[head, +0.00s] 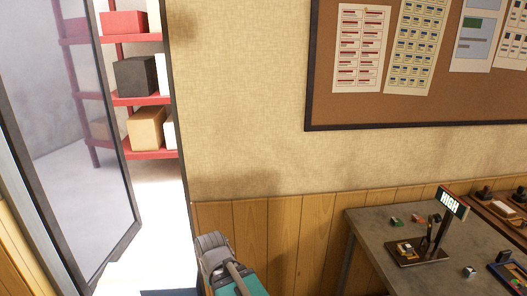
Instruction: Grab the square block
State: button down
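A grey-topped table (375,236) stands at the lower right. A small pale block with dark sides (469,271) sits alone near its front; it looks square. Small red and green pieces (396,220) and (417,219) lie farther back; their exact shapes are too small to tell. A dark stand with a "HIGH" sign (454,202) rises from a base plate (425,258) holding a small pale and orange piece (404,248). My gripper does not show; a grey and teal part at the bottom centre looks like my arm, left of the table.
A blue-edged tray (507,278) with a dark piece is at the table's right edge. Brown trays (500,211) with pieces stand behind. A glass door (70,140) stands open at left, before red shelves (142,99) with boxes. A corkboard (420,105) hangs above the table.

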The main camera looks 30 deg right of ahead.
aim_at(407, 248)
jog(key=z, duration=2.3)
jog(key=k, duration=0.6)
jog(key=u, duration=0.1)
